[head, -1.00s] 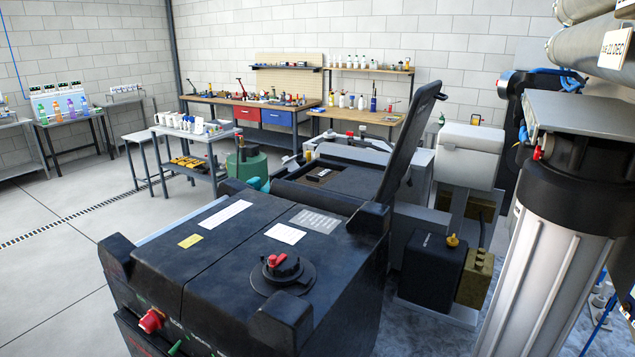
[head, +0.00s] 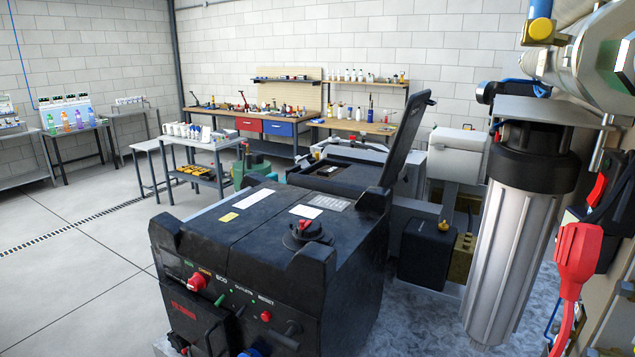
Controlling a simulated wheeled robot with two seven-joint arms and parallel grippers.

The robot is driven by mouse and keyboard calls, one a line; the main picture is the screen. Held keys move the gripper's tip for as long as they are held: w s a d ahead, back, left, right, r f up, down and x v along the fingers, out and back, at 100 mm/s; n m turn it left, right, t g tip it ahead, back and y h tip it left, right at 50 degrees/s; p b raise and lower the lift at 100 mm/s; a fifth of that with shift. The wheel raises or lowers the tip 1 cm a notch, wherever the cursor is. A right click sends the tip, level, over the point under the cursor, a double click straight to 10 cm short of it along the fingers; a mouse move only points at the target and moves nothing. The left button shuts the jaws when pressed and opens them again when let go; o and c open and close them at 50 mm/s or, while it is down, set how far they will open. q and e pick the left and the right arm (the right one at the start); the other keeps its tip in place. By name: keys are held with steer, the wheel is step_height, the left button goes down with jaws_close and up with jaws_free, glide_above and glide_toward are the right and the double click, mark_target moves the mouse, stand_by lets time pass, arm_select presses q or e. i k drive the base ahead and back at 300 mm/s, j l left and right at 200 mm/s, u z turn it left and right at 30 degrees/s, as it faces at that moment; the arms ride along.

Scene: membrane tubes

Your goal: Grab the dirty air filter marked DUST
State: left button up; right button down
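I cannot make out an air filter marked DUST in the head view. A black machine (head: 255,240) stands in the middle foreground, with a red-topped round cap and pale labels on top. Behind it is an open compartment (head: 335,178) with its black lid (head: 407,140) raised. A small dark item (head: 327,170) lies there, too small to identify. Neither of my grippers is in view.
A tall ribbed canister (head: 515,240) with a black cap and a red handle (head: 578,260) stand close at the right. A small table (head: 200,142) and workbenches (head: 275,115) are at the back. The floor at left is clear.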

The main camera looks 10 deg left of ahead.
mark_target(326, 175)
steer(key=u, duration=1.45)
steer(key=i+j+u, duration=0.1)
steer(key=u, duration=0.4)
steer(key=i+j+u, duration=0.1)
steer(key=u, duration=0.35)
steer(key=i+u, duration=0.25)
steer(key=u, duration=0.25)
steer(key=i+l+z, duration=0.1)
steer(key=i+z, duration=0.15)
steer(key=i, duration=1.4)
steer(key=i+z, duration=0.35)
steer(key=i, duration=0.2)
steer(key=i+z, duration=0.3)
steer(key=i, duration=0.25)
steer(key=i+j+z, duration=0.35)
steer(key=i, duration=0.15)
steer(key=i+l+z, duration=0.3)
steer(key=i+z, duration=0.15)
steer(key=i, duration=0.2)
steer(key=i+z, duration=0.4)
steer(key=i, duration=0.3)
steer(key=i+j+z, duration=0.1)
steer(key=i+z, duration=0.35)
steer(key=i, duration=0.2)
